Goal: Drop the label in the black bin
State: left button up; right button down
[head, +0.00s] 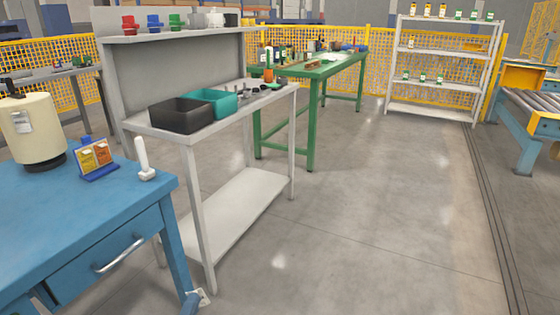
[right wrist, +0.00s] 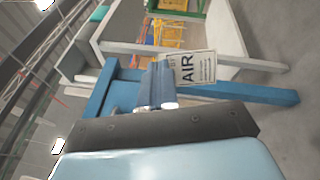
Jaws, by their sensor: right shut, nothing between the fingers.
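The black bin (head: 181,116) stands on the grey workbench in the head view, left of a teal bin. My right gripper (head: 191,299) shows small at the bottom of the head view, by the front leg of the blue table. In the right wrist view its blue fingers (right wrist: 158,86) are shut. A white label (right wrist: 188,68) printed "AIR" shows right beside the fingertips; I cannot tell whether it touches them. A small white patch (head: 204,298) by the gripper in the head view looks like this label. My left gripper is not in view.
The blue table (head: 110,205) at the left carries a cream tank (head: 31,130), a card stand (head: 97,160) and a white upright piece (head: 144,160). The teal bin (head: 222,104) adjoins the black one. A green table (head: 325,68) stands behind. The floor at right is clear.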

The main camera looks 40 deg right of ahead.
aim_at(201, 128)
jog(key=z, duration=0.9)
jog(key=i+l+u, duration=0.15)
jog(key=u, duration=0.25)
jog(key=l+u, duration=0.2)
jog(key=u, duration=0.2)
jog(key=i+l+u, duration=0.15)
jog(key=u, duration=0.2)
jog(key=l+u, duration=0.5)
jog(key=l, duration=0.45)
jog(key=l+u, duration=0.15)
jog(key=l, duration=0.45)
jog(key=k+l+u, duration=0.1)
jog(key=l, duration=0.45)
jog(key=k+l+u, duration=0.1)
jog(key=l, duration=0.45)
jog(key=l+u, duration=0.1)
jog(key=l, duration=0.45)
jog(key=k, duration=0.05)
